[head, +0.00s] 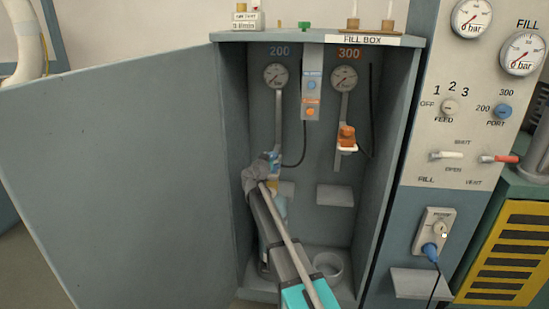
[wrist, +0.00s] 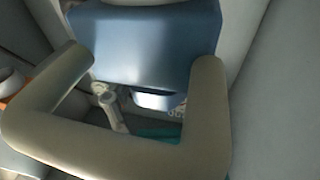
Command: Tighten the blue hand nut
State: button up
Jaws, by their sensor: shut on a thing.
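The blue hand nut (wrist: 145,40) fills the upper middle of the wrist view, with one finger of my gripper (wrist: 142,62) on each side of it. In the head view, a small blue part of the nut (head: 273,156) shows below the 200 gauge, just above my gripper (head: 262,172). The gripper is shut on the nut inside the open fill box (head: 232,130). The fingers and wrist hide most of the nut in the head view. Its threads and how far it is screwed on cannot be seen.
The box door (head: 120,170) stands open on the left. An orange nut (head: 346,136) is on the 300 side, to the right. Small grey shelves (head: 335,195) stick out from the back wall. A round cup (head: 328,265) stands on the box floor. Thin dark hoses hang inside.

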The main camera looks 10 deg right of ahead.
jog(key=shift+s+d+n+t+y, duration=0.15)
jog(key=shift+s+n+t+y, duration=0.2)
jog(key=shift+y, duration=0.25)
jog(key=shift+n+t+y, duration=0.55)
jog(key=shift+n+y, duration=0.3)
jog(key=shift+y, duration=0.25)
jog(key=shift+w+n+t+y, duration=0.1)
jog(key=shift+n+t+y, duration=0.4)
jog(key=shift+n+y, duration=1.4)
jog(key=shift+y, duration=1.2)
